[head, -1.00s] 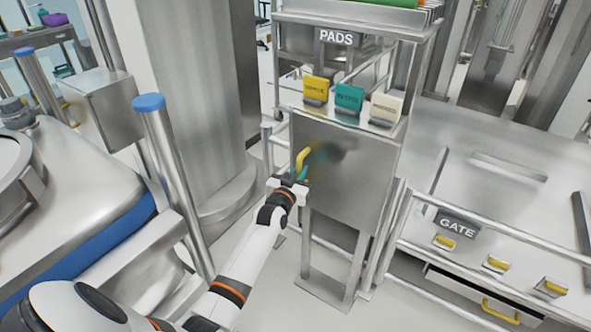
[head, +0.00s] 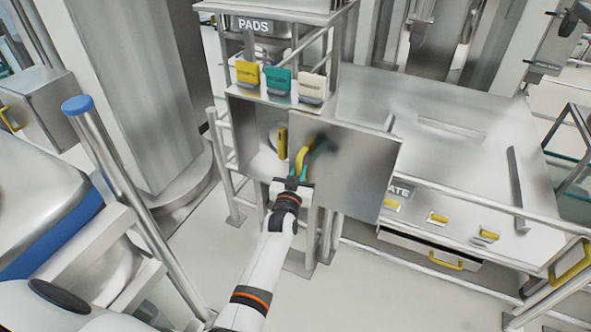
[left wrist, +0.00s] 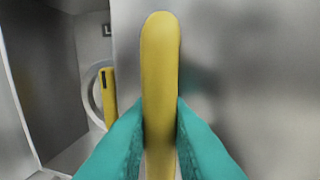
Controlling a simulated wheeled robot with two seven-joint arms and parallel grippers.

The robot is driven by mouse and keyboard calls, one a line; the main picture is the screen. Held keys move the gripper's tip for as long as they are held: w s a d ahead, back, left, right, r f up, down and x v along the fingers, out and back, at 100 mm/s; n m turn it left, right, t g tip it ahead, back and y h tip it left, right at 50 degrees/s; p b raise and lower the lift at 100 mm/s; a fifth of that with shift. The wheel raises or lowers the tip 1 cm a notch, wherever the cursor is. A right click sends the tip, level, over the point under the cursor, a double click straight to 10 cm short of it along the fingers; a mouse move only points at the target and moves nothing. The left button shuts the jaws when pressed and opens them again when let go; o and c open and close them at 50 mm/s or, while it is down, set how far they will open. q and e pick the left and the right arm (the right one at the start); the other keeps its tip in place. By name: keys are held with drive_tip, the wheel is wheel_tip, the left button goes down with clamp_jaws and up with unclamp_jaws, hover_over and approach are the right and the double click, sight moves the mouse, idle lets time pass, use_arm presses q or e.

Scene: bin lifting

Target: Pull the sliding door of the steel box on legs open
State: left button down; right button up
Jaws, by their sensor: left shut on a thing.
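The steel box on legs (head: 234,130) stands in the middle of the head view. Its sliding door (head: 355,165) is shifted to the right, so the left part of the box front is open. My left gripper (head: 299,172) is shut on the door's yellow handle (head: 303,157). In the left wrist view the teal fingers (left wrist: 160,125) press on both sides of the yellow handle (left wrist: 160,60). Inside the opening, a round pale part with a yellow piece (left wrist: 109,95) shows in the left wrist view. My right gripper is not in view.
Yellow, teal and white pads (head: 278,79) stand on top of the box under a PADS sign (head: 253,25). A steel table (head: 440,110) with rails and yellow handles is to the right, partly behind the door. A blue-capped post (head: 76,105) stands at the left.

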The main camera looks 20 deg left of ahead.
use_arm(q)
drive_tip(key=c, duration=1.4)
unclamp_jaws()
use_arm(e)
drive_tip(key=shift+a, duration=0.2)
